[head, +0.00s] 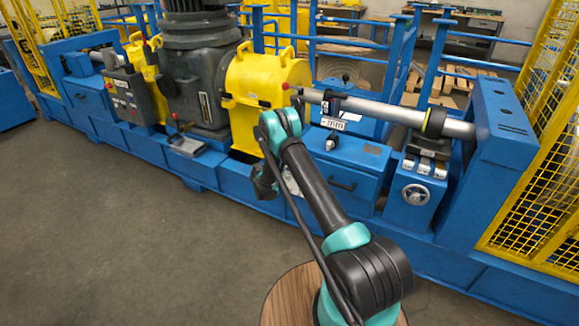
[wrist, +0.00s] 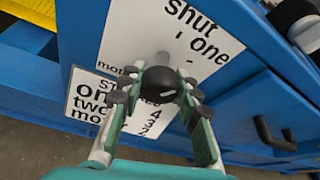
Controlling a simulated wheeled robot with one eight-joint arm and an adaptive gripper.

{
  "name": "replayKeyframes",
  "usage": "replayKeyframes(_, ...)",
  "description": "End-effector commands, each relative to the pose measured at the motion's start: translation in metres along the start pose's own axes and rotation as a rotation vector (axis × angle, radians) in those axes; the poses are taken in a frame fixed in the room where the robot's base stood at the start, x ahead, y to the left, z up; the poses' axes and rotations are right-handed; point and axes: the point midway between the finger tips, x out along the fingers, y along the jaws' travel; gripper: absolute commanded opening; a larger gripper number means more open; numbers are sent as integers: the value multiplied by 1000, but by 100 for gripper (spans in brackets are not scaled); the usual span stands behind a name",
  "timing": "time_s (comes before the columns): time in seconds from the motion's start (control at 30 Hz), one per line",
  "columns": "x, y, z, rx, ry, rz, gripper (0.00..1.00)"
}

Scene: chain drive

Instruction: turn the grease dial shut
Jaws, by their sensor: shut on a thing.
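The grease dial's black round knob (wrist: 160,82) stands in front of a white plate on a blue panel in the wrist view. The upper plate (wrist: 205,45) reads "shut" and "one", with part of "more" at its lower left. My gripper (wrist: 158,95) is shut on the knob, with a finger on each side of it. The fingers and knob cover part of the lettering, and I cannot tell which mark the dial points to. In the head view, my gripper (head: 266,180) is at the front of the blue frame, and my arm hides the knob.
A second white plate (wrist: 88,100) with words and numbers sits below. A blue drawer with a black handle (wrist: 274,135) is at the right. The floor (head: 130,240) in front is clear.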

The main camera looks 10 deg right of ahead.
Motion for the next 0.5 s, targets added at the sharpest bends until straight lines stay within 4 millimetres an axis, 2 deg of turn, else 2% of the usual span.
replayKeyframes(0.5, 0, 2, -1, -359, 1, -149, 4)
